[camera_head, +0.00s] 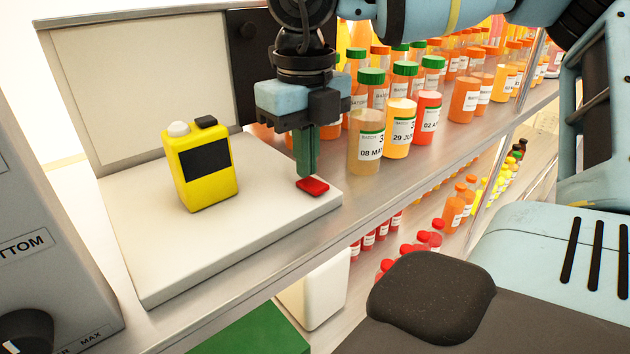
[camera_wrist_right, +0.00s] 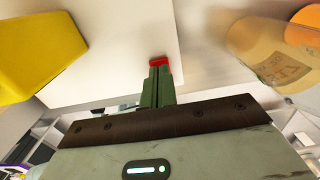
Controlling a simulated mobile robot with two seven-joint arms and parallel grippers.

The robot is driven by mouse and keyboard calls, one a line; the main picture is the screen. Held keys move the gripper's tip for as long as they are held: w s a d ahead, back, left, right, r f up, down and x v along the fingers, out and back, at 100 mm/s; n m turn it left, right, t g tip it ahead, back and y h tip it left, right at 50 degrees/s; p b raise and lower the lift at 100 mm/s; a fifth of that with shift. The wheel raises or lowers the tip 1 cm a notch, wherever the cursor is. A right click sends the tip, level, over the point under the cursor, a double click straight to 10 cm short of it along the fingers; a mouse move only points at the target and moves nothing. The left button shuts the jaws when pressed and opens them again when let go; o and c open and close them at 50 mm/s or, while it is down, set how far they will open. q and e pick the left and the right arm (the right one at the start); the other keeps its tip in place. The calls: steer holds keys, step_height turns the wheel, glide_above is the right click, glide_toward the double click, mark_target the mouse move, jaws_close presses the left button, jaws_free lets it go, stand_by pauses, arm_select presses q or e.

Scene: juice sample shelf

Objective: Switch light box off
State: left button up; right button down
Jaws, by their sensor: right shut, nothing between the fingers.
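The light box is a pale box with a flat base (camera_head: 170,250) and an upright grey-white back panel (camera_head: 145,80). A red switch (camera_head: 313,187) sits on the right front corner of the base, and it also shows in the right wrist view (camera_wrist_right: 158,60). My right gripper (camera_head: 306,172) points down with its green fingers together and empty. Its tips are at or just above the switch's back edge; I cannot tell if they touch it. In the right wrist view the fingers (camera_wrist_right: 157,80) end right at the switch. My left gripper is not in view.
Bottles with green lids (camera_head: 366,140) crowd the shelf close on the right. A grey machine with a knob (camera_head: 25,330) stands at the left.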

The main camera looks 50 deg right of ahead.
mark_target(307, 181)
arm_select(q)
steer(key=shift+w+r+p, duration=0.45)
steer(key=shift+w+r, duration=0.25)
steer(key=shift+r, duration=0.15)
arm_select(e)
step_height(307, 181, up, 6)
steer(key=shift+r, duration=0.15)
